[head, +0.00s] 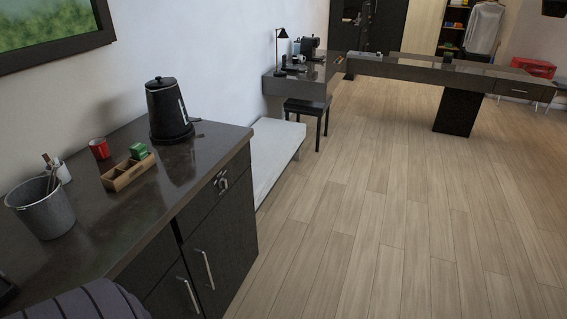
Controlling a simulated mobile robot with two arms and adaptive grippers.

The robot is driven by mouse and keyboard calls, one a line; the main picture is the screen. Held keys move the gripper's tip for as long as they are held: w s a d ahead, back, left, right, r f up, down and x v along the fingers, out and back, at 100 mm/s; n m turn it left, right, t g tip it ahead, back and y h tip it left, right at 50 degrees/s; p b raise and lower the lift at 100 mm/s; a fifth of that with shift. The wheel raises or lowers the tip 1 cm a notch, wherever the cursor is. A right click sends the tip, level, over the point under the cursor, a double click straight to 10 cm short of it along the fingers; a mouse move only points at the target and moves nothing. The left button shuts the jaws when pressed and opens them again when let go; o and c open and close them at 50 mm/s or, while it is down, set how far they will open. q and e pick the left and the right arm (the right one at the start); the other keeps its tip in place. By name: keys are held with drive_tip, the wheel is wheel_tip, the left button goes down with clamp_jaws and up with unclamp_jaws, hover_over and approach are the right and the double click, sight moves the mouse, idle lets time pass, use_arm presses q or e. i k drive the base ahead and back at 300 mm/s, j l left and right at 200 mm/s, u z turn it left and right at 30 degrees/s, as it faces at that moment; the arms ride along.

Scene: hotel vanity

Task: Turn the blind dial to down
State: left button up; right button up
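I cannot make out a blind dial in the head view. A small grey panel-like object (365,55) lies on the far dark desk (420,74), too small to tell what it is. Neither of my grippers shows in the head view.
A dark counter (100,225) on the left holds a black kettle (168,112), a wooden tray (116,180), a green box (138,151), a red can (99,149) and a grey bucket (45,212). A stool (306,105) stands by the desk. The wooden floor (400,200) is clear.

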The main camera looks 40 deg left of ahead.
sight(222, 183)
drive_tip(key=i+l+u, duration=0.1)
drive_tip(key=i+u, duration=0.15)
drive_tip(key=i, duration=0.25)
drive_tip(key=i+l+u, duration=0.2)
drive_tip(key=i, duration=0.3)
